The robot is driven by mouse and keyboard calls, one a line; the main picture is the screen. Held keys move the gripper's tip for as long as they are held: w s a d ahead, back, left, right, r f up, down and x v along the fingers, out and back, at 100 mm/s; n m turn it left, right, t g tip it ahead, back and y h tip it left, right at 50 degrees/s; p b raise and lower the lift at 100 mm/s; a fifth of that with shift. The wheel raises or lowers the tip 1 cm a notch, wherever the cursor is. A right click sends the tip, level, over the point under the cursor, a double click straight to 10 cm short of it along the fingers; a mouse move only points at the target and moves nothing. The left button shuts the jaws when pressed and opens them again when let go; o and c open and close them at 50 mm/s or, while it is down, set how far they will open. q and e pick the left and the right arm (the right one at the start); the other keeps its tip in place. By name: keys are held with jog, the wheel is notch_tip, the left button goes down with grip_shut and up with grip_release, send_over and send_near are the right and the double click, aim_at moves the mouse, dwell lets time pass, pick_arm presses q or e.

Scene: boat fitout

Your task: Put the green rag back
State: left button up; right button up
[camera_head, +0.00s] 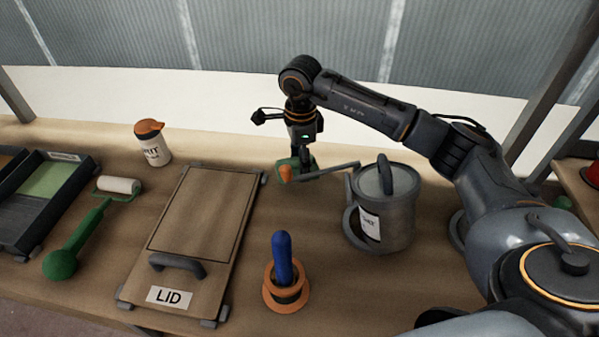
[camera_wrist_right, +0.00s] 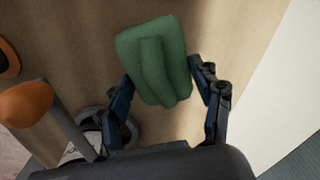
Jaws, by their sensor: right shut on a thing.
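The green rag (camera_wrist_right: 155,60) is a folded cloth with a raised ridge. It lies between the two fingers of my right gripper (camera_wrist_right: 162,74), which is shut on it. In the head view, my right gripper (camera_head: 303,158) points down over the back of the workbench, with part of the rag (camera_head: 307,162) showing beneath it. The orange spout tip partly covers the rag there. I cannot tell whether the rag touches the bench. My left gripper is not in view.
A grey watering can (camera_head: 398,222) stands right of the gripper, its orange-tipped spout (camera_head: 286,173) close by. The board marked LID (camera_head: 205,210), orange-capped bottle (camera_head: 155,150), green-handled roller (camera_head: 85,238), dark compartment tray (camera_head: 62,205) and blue-handled tool (camera_head: 283,258) stand around.

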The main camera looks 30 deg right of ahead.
jog(key=shift+f, duration=1.95)
jog(key=shift+f, duration=0.15)
jog(key=o, duration=1.3)
jog(key=shift+o, duration=0.2)
notch_tip(320, 180, up, 12)
jog(key=shift+s+r+b, duration=0.1)
jog(key=shift+r+b, duration=0.1)
jog(key=shift+b, duration=0.25)
